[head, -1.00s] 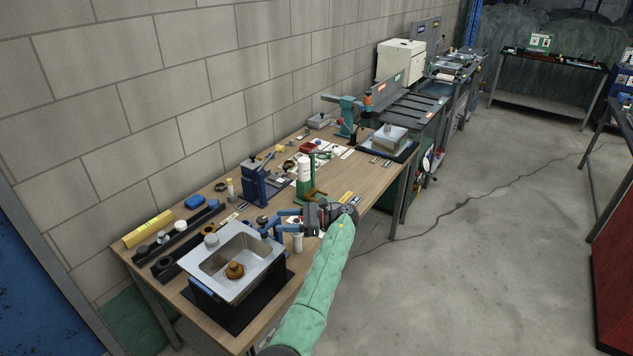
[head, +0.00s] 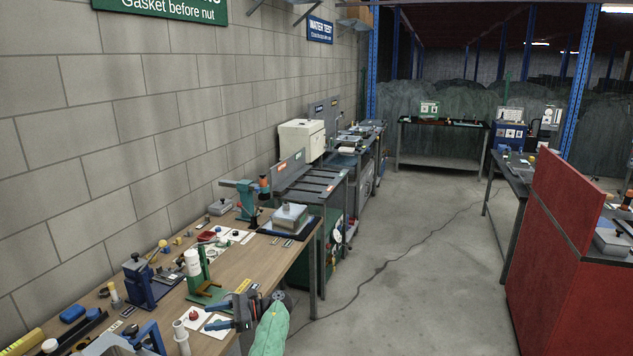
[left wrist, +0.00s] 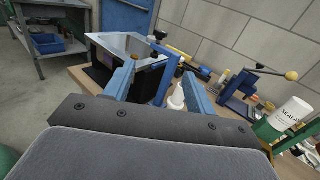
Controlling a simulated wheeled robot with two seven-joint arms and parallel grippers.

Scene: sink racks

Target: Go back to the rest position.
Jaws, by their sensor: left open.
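My left gripper (head: 212,314) is over the front edge of the wooden workbench in the head view, with my green-sleeved forearm behind it. Its two blue fingers are apart and nothing is held between them; the left wrist view also shows the open gripper (left wrist: 160,88). In the head view the sink (head: 112,346) is mostly cut off at the bottom left. My right gripper is not in view.
The workbench (head: 165,299) carries a blue vise (head: 138,283), a green stand with a white cylinder (head: 194,262) and small parts close to my gripper. Grey benches run along the wall. A red panel (head: 560,230) stands at right. The concrete floor between is clear except for a thin cable.

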